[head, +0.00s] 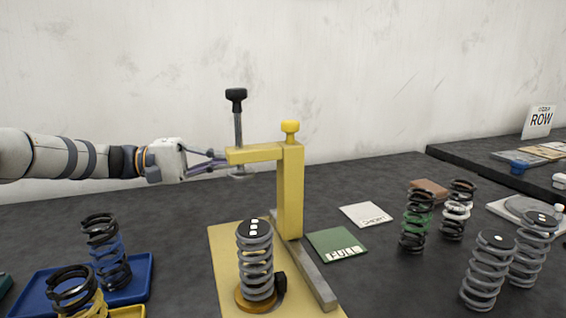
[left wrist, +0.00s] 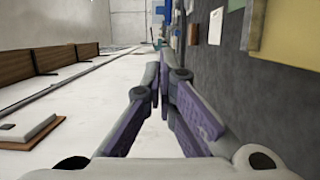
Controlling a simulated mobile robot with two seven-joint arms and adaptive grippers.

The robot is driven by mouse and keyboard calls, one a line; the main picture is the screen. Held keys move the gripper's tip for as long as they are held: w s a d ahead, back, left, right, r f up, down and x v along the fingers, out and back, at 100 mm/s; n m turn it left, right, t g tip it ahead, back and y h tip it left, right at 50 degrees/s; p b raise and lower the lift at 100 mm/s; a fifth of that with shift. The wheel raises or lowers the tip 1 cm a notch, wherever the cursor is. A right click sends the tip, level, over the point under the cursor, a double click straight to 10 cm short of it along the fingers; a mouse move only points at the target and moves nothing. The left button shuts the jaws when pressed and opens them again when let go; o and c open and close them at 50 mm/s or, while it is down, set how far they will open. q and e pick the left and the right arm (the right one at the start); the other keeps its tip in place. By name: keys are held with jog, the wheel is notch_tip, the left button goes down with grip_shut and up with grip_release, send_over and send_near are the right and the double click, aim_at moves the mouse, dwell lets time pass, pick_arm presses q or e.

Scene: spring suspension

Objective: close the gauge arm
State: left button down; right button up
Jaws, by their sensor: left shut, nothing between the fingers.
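The yellow gauge arm (head: 256,154) juts left from the top of a yellow post (head: 291,195), which has a yellow knob on top. A black-handled plunger (head: 237,105) stands upright at the arm's free end. Below and apart from the arm, a grey spring (head: 255,262) with a dark marked cap stands on the yellow base plate (head: 226,272). My left gripper (head: 224,160) is shut and empty, its fingertips at the arm's free end; I cannot tell whether they touch. Its purple-padded fingers also show in the left wrist view (left wrist: 163,80). My right gripper is not in view.
A blue tray (head: 142,292) with a blue-banded spring stands front left, beside a yellow-banded spring (head: 75,292). A green PULL card (head: 336,244) and a white card (head: 366,214) lie right of the post. Several springs stand farther right. The wall (head: 400,70) is behind.

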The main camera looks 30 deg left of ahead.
pick_arm(q)
jog(key=w+d+p, duration=0.1)
jog(key=d, duration=0.9)
jog(key=shift+w+d+p, duration=0.25)
jog(key=shift+w+p, duration=0.15)
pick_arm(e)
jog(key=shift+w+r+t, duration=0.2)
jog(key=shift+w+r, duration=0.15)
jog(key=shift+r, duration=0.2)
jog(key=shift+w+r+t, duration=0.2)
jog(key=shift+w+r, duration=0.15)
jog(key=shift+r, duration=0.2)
pick_arm(q)
jog(key=shift+r, duration=0.1)
